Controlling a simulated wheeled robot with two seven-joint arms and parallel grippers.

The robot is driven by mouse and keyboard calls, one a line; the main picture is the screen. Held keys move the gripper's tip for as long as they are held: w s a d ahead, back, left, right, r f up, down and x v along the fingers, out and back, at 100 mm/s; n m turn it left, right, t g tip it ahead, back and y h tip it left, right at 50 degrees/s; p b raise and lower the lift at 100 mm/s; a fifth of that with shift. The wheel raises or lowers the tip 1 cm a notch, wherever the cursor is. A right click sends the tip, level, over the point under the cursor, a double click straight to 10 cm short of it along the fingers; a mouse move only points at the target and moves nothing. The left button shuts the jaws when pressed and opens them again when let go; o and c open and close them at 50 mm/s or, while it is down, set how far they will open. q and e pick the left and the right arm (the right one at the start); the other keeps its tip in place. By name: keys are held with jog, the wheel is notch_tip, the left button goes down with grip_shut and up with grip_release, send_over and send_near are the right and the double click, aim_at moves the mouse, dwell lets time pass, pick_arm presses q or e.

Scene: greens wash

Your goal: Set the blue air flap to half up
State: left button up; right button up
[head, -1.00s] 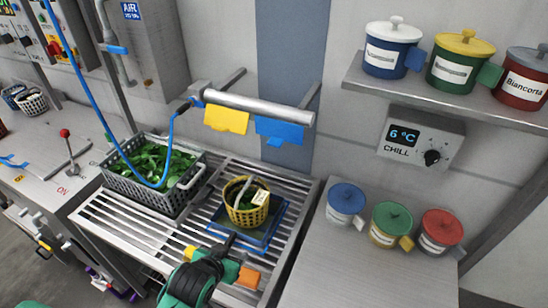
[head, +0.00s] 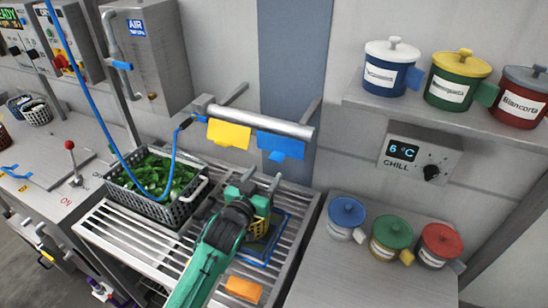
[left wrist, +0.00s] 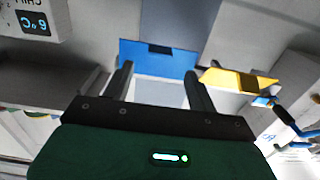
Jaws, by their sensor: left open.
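The blue air flap (head: 280,146) hangs tilted from the right part of the metal air bar (head: 258,121), with a small tab at its lower edge. The yellow flap (head: 229,134) hangs beside it on the left. My left gripper (head: 257,188) is open and empty, below and in front of the blue flap, apart from it. In the left wrist view the blue flap (left wrist: 150,60) shows beyond and between the two fingers of the left gripper (left wrist: 161,80), with the yellow flap (left wrist: 238,79) to the right. My right gripper is out of view.
A grey crate of greens (head: 155,208) is at left, with a blue hose (head: 92,125) above. An orange block (head: 243,289) lies in front. Lidded pots (head: 391,240) stand at right.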

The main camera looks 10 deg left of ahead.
aim_at(274, 160)
pick_arm(q)
jog(key=w+p, duration=0.1)
jog(key=w, duration=0.2)
jog(key=w+d, duration=0.1)
jog(key=w, duration=0.2)
jog(key=shift+w+d+p, duration=0.2)
jog(key=shift+w+p, duration=0.15)
jog(key=shift+w, duration=0.05)
grip_shut()
